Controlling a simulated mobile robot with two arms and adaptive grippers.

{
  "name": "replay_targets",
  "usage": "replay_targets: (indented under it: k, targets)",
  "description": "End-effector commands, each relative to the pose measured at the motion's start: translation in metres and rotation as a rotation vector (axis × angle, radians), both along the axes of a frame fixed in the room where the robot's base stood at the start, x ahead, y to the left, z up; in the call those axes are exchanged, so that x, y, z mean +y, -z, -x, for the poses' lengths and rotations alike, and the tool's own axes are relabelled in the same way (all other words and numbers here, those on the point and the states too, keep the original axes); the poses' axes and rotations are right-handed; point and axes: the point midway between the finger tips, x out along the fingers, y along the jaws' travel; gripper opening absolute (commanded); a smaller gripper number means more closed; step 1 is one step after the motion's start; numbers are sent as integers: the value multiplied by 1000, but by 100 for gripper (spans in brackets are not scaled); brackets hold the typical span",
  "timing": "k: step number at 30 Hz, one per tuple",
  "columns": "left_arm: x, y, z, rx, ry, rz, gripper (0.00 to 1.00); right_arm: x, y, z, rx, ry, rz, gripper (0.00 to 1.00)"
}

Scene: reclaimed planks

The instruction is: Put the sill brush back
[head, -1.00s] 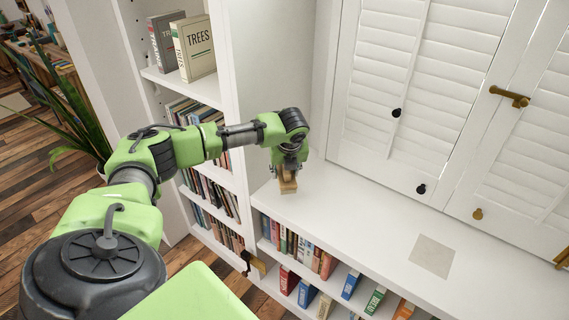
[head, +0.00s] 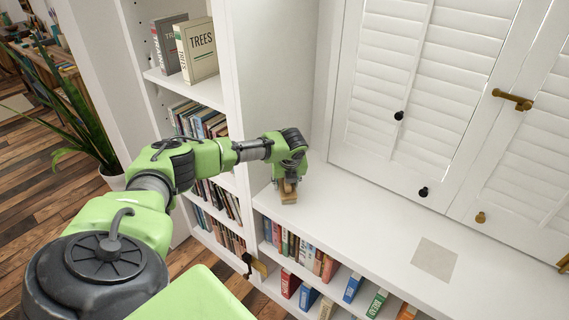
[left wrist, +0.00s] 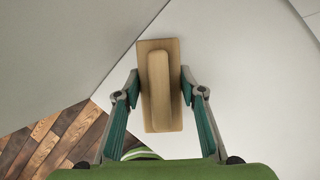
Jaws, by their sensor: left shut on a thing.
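The sill brush (head: 288,193) is a wooden block with a raised, rounded handle. It is low over the left end of the white sill (head: 350,215), near the side of the tall shelf; I cannot tell whether it touches the sill. My left gripper (head: 287,182) is shut on it from above. In the left wrist view the brush (left wrist: 159,112) lies lengthwise between the two fingers of my left gripper (left wrist: 160,84). Its underside is hidden. My right gripper is not in view.
A flat beige square (head: 434,259) lies on the sill to the right. White louvred shutters (head: 400,90) with dark and brass knobs stand behind the sill. Books fill the shelves below it. A tall bookshelf (head: 232,90) stands at left. The middle of the sill is clear.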

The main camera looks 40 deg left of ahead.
Motion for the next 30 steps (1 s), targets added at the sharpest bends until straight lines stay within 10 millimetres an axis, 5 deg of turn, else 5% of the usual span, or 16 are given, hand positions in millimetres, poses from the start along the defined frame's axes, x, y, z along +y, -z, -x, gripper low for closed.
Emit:
replay_targets:
  k: [3,16,30]
  targets:
    - [0,1,0,0,0,0,54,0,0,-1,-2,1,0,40]
    - [-1,-8,2,1,0,-1,54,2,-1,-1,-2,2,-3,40]
    - [-29,-91,24,-1,0,-1,54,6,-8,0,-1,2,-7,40]
